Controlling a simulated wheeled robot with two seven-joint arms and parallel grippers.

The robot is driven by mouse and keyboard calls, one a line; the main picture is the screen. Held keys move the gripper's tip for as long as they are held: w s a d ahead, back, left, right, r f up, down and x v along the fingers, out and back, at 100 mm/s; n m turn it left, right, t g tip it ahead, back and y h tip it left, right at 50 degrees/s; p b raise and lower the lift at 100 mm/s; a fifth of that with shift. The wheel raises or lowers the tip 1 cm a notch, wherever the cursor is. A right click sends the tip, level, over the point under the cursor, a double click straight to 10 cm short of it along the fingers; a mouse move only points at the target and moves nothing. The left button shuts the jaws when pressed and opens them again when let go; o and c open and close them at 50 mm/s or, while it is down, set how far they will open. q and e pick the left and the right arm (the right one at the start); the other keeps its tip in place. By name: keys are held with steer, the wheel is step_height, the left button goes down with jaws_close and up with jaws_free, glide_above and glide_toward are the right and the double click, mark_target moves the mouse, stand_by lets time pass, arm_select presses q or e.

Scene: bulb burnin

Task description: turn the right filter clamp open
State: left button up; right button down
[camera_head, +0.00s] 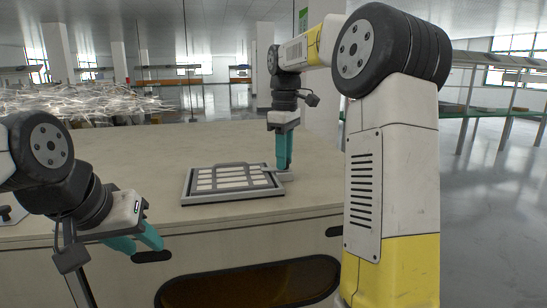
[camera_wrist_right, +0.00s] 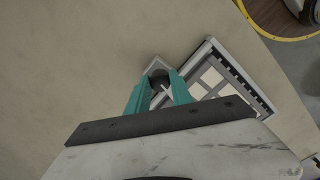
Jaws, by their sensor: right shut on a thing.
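The filter (camera_head: 232,183) is a grey frame with a grid of pale panels, lying on the counter. It also shows in the right wrist view (camera_wrist_right: 213,79). The right clamp (camera_wrist_right: 159,77) shows as a dark rounded part on a pale base at the frame's edge. My right gripper (camera_head: 284,168) points down at the filter's right end. Its teal fingers (camera_wrist_right: 158,92) are shut on the clamp and hide part of it. My left gripper (camera_head: 146,246) is empty in front of the counter, with its two teal fingers apart.
A pile of pale tangled strands (camera_head: 80,101) lies behind at the left. My right arm covers the counter's right side.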

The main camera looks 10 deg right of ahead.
steer(key=m, duration=0.4)
steer(key=shift+m, duration=0.3)
steer(key=m, duration=0.3)
steer(key=shift+m, duration=0.4)
steer(key=m, duration=0.3)
steer(key=shift+m, duration=2)
steer(key=c, duration=1.1)
jaws_free()
steer(key=shift+c, duration=0.2)
steer(key=shift+r, duration=0.1)
